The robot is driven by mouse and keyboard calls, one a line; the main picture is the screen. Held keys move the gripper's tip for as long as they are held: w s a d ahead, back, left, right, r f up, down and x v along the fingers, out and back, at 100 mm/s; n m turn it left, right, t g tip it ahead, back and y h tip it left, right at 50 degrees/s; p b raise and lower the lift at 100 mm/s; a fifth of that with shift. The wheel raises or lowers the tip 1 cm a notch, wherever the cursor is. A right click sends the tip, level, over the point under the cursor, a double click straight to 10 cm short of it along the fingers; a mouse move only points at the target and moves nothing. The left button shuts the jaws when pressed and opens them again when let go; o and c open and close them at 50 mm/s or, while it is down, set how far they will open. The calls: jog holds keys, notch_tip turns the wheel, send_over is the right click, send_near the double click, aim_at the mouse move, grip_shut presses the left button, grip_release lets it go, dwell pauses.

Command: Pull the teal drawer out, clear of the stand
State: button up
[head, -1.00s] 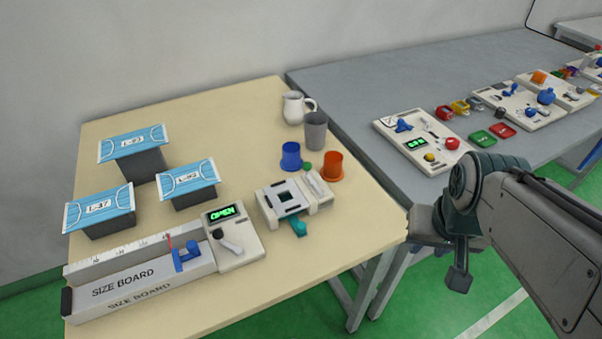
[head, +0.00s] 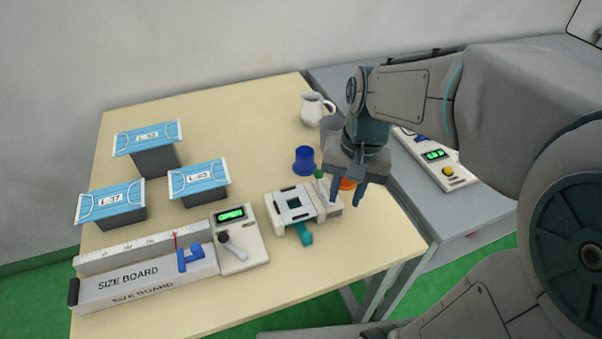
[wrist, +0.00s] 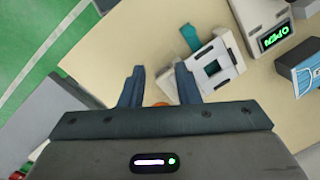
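The teal drawer (head: 304,235) shows as a teal handle sticking out of the front of the white stand (head: 275,212) on the beige table. A teal patch also shows through the square opening in the stand's top. In the wrist view the teal handle (wrist: 191,38) points away from the white stand (wrist: 222,52). The fingers are apart from the handle.

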aim_at(308, 234)
jog(key=w+a+m+g+y+p, duration=0.1)
jog(key=w+a+m+g+p, duration=0.15)
jog(key=w+a, duration=0.2)
jog(key=shift+g, duration=0.35)
jog(key=x, duration=0.9)
jog(key=b+x, duration=0.1)
jog(key=x, duration=0.3)
jog(key=shift+w+f, duration=0.15)
jog(key=shift+f, duration=0.25)
jog(key=shift+d, duration=0.1)
grip_shut()
